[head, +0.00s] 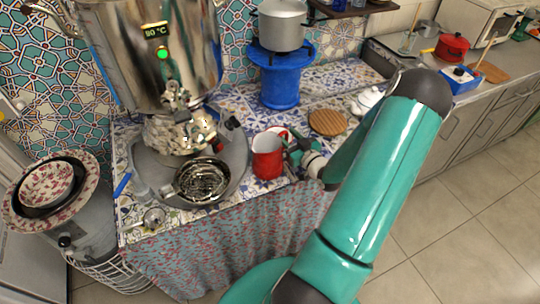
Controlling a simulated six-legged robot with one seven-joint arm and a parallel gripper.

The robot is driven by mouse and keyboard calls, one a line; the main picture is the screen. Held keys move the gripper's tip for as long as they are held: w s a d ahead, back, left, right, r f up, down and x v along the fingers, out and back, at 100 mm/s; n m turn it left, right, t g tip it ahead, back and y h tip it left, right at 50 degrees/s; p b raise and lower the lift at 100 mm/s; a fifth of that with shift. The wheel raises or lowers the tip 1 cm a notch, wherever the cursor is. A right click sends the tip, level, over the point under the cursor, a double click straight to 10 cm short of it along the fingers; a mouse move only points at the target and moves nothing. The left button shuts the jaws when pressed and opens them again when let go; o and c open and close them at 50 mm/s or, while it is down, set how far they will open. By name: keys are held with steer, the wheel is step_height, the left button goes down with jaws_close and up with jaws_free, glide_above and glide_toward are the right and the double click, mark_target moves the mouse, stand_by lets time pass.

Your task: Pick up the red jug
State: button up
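The red jug (267,163) stands upright near the front edge of the patterned tiled counter (240,182), in the middle of the head view. Its inside looks pale. My green arm reaches in from the lower right. My gripper (292,152) is at the jug's right side, touching it or very close. The gripper is small in the picture, and I cannot make out whether its fingers are apart or closed around part of the jug.
A large metal samovar (150,55) with a drip tray (203,180) stands left of the jug. A round wooden board (327,122) lies behind right, and a blue stand (280,80) holds a pot (281,25). Bowls (48,186) sit at far left. The floor at right is clear.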

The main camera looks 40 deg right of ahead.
jaws_close()
steer(key=shift+r, duration=0.15)
